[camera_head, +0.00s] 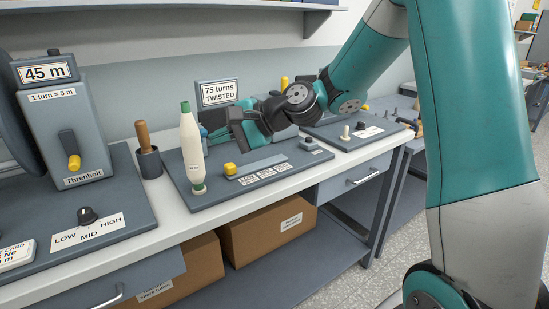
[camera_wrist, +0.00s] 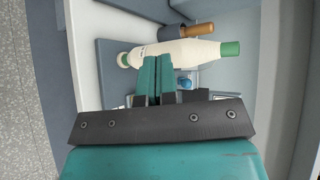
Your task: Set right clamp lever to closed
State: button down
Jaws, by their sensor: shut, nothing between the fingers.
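My gripper (camera_head: 207,132) hangs over the middle board, its fingers pointing left beside the white bobbin (camera_head: 190,150) with green ends. In the wrist view its teal fingers (camera_wrist: 151,62) are together and empty, and the bobbin (camera_wrist: 185,53) lies across just beyond their tips. Whether they touch it I cannot tell. A yellow upright handle (camera_head: 284,82) shows behind my wrist, its base hidden. Another small yellow piece (camera_head: 365,107) stands farther right, partly behind my arm. I cannot tell which of these is the right clamp lever, nor its position.
The middle board (camera_head: 208,199) carries a labelled strip with a yellow knob (camera_head: 230,169). A brown-handled tool in a dark cup (camera_head: 149,163) stands left of the bobbin. The "75 turns TWISTED" display (camera_head: 219,93) is behind. A right board (camera_head: 349,143) holds a pale peg (camera_head: 345,132).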

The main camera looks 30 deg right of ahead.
jog(key=w+d+f+m+t+b, duration=0.1)
jog(key=w+d+f+m+t, duration=0.15)
jog(key=d, duration=0.25)
jog(key=w+d+f+m+t+h+b, duration=0.1)
jog(key=w+d+f+m+t+b, duration=0.15)
jog(key=d+m, duration=0.2)
jog(key=w+d+f+m+t+b, duration=0.1)
jog(key=w+d+f+m, duration=0.15)
jog(key=d, duration=0.25)
jog(key=m+t+h+b, duration=0.2)
jog(key=m+t+h, duration=0.2)
jog(key=m, duration=0.5)
send_over(293, 164)
jog(key=f, duration=0.4)
jog(key=shift+s+a+f, duration=0.15)
jog(key=shift+a, duration=0.05)
jog(key=shift+w+d, duration=0.2)
jog(key=shift+d, duration=0.1)
jog(key=p+x, duration=0.1)
jog(key=x, duration=0.8)
jog(key=shift+w+p, duration=0.25)
jog(key=shift+p, duration=0.15)
jog(key=shift+r, duration=0.2)
jog(key=r+p, duration=0.1)
jog(key=p, duration=0.3)
jog(key=r+g+p, duration=0.1)
jog(key=p, duration=0.2)
jog(key=shift+w+a+r+m+h+p, duration=0.1)
jog(key=shift+w+r+m+h+p, duration=0.05)
jog(key=shift+w+m+h+p, duration=0.15)
